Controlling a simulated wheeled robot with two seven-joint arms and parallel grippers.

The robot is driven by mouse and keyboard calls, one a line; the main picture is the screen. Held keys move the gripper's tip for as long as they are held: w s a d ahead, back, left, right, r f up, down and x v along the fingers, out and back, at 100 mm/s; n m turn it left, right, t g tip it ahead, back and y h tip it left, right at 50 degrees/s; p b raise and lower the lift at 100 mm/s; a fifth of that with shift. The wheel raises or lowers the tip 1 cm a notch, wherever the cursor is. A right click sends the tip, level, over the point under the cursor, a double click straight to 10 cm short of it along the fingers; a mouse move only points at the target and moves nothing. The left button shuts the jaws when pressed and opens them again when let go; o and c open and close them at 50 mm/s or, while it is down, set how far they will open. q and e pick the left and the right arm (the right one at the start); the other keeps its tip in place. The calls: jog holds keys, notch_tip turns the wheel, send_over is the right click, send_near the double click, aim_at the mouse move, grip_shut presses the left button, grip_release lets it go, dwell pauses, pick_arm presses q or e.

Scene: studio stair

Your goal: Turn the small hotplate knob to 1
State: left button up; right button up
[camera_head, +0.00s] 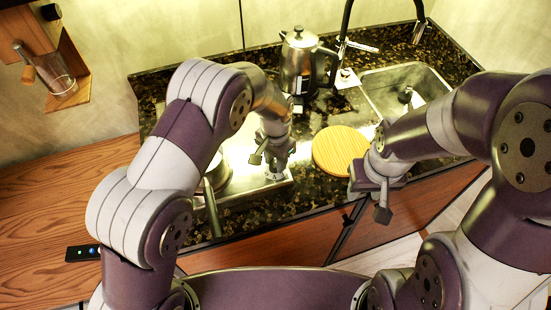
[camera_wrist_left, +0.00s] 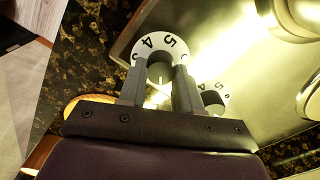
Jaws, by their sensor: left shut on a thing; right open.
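My left gripper (camera_head: 267,157) points down at the front right of the steel hotplate (camera_head: 240,186). In the left wrist view, its two fingers (camera_wrist_left: 158,88) are closed on a knob (camera_wrist_left: 160,68) with a white numbered dial (camera_wrist_left: 148,40); a 5 and a 4 show on it. The fingers hide part of this dial, and I cannot read the setting. A second numbered dial (camera_wrist_left: 213,92) is just to its right in that view, partly behind a finger. I cannot tell which knob is the small one. My right gripper (camera_head: 370,190) is open and empty by the counter's front edge.
A pot (camera_head: 216,172) with a handle stands at the hotplate's left. A metal kettle (camera_head: 298,62) stands behind. A round wooden board (camera_head: 340,148) lies between my grippers. A sink (camera_head: 405,82) is at the right. A remote (camera_head: 83,253) lies on the wooden surface at left.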

aim_at(275, 163)
pick_arm(q)
jog(key=shift+r, duration=0.15)
dwell(0.3)
jog(key=o, duration=1)
jog(key=shift+o, duration=0.2)
jog(key=shift+r, duration=0.25)
notch_tip(275, 163, up, 12)
jog(key=b, duration=0.1)
